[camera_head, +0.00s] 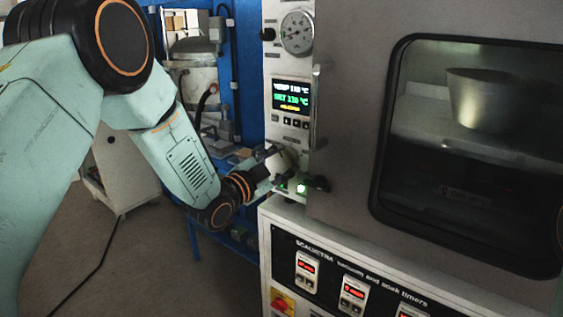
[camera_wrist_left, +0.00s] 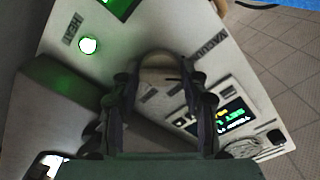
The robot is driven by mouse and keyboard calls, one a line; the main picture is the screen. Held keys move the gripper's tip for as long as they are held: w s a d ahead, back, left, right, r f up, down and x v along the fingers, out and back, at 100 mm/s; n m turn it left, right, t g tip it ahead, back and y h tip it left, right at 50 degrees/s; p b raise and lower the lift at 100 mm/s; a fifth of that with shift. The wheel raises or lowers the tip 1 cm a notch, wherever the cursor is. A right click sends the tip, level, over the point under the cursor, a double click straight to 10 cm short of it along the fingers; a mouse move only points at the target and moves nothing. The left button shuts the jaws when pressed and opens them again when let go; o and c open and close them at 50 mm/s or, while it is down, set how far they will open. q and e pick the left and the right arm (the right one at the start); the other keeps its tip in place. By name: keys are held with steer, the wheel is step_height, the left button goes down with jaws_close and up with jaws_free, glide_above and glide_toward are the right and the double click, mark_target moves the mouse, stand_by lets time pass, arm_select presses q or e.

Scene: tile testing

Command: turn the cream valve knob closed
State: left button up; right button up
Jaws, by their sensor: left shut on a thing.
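The cream valve knob (camera_head: 284,159) is on the narrow control panel left of the oven door, below the lit temperature display. It is partly hidden by my left gripper (camera_head: 273,163), which reaches it from the left. In the left wrist view, the rounded cream knob (camera_wrist_left: 160,72) sits between the two dark fingers of my left gripper (camera_wrist_left: 162,88). The fingers are shut on its sides. Knob markings are hidden, so its exact turn cannot be told. My right gripper is in neither view.
A green lit button (camera_head: 301,188) and a black door latch (camera_head: 318,183) sit close to the knob. A pressure gauge (camera_head: 297,32) is above. The oven door (camera_head: 345,120) stands to the right, and a timer box (camera_head: 345,260) juts out below.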

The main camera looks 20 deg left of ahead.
arm_select(q)
steer(key=m, duration=0.4)
steer(key=shift+r+m, duration=0.15)
steer(key=shift+m, duration=0.15)
steer(key=m, duration=0.4)
steer(key=shift+b, duration=0.3)
steer(key=shift+m, duration=0.3)
steer(key=o, duration=1.1)
steer(key=shift+d, duration=0.1)
steer(key=shift+o, duration=0.2)
steer(key=shift+s, duration=0.1)
steer(key=v, duration=1.2)
